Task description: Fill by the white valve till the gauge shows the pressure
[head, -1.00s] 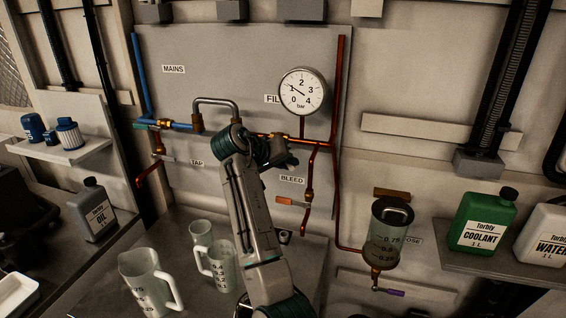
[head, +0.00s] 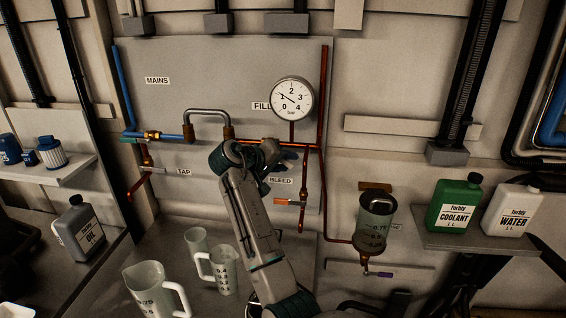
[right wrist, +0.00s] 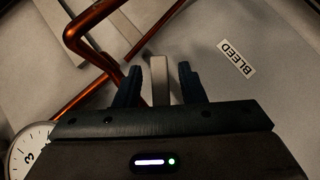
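The round white gauge (head: 293,97), marked 0 to 4, hangs on the panel with its needle close to 1. It also shows in the right wrist view (right wrist: 28,150), cut off at the left edge. My right gripper (head: 287,160) is at the copper pipe below the gauge. In the right wrist view its two dark fingers (right wrist: 160,85) stand apart, on either side of a pale bar (right wrist: 160,82), likely the white valve's handle, with narrow gaps beside it. In the head view my gripper and wrist hide this valve. The FILL label (head: 261,106) is visible. My left gripper is out of view.
The bleed valve's orange handle (head: 287,202) is just below my right gripper, near the BLEED label (head: 281,181). The tap (head: 148,170) is at left. Jugs (head: 224,270) stand on the bench below my arm. A clear cylinder (head: 375,220) hangs at right.

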